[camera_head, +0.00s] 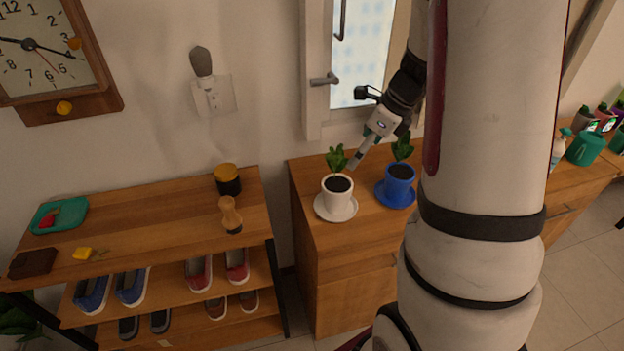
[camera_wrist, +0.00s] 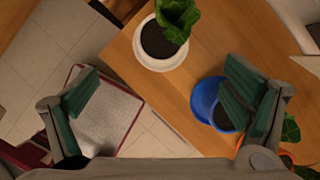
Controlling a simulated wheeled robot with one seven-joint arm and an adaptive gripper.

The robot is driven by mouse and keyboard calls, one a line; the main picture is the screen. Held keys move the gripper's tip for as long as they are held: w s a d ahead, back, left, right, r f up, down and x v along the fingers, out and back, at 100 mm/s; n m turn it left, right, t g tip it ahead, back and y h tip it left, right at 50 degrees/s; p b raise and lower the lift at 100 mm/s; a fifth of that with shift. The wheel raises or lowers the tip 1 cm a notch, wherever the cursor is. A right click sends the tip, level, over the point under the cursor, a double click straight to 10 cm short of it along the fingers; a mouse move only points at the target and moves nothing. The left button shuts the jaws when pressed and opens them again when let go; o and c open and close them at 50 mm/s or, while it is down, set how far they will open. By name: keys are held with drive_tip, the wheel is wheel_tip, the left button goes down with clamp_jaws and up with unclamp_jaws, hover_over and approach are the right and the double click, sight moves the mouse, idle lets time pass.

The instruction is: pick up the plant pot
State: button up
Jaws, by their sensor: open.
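A white plant pot (camera_head: 337,203) with dark soil and a green plant stands upright on a white saucer on the wooden cabinet. A blue plant pot (camera_head: 398,188) on a blue saucer stands to its right. My gripper (camera_head: 360,158) is above the cabinet, just behind and between the two pots, and it holds nothing. In the wrist view my gripper (camera_wrist: 162,75) has its fingers spread wide. There the white pot (camera_wrist: 150,58) is at the top, beyond the fingertips, and the blue pot (camera_wrist: 208,108) is partly hidden behind the right finger.
The wooden cabinet (camera_head: 345,240) is against a wall beside a window with a handle (camera_head: 323,80). At left a shoe rack (camera_head: 150,215) carries a black and yellow jar (camera_head: 228,180), a wooden shaker (camera_head: 231,215) and a green tray (camera_head: 60,215). My arm hides the cabinet's right side.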

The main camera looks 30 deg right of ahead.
drive_tip(key=b, duration=0.1)
hover_over(337, 183)
drive_tip(key=s, duration=0.2)
drive_tip(key=f, duration=0.5)
drive_tip(key=d+f, duration=0.1)
drive_tip(key=f, duration=0.2)
drive_tip(key=shift+s+f, duration=0.1)
drive_tip(key=x, duration=0.5)
drive_tip(key=c, duration=1.8)
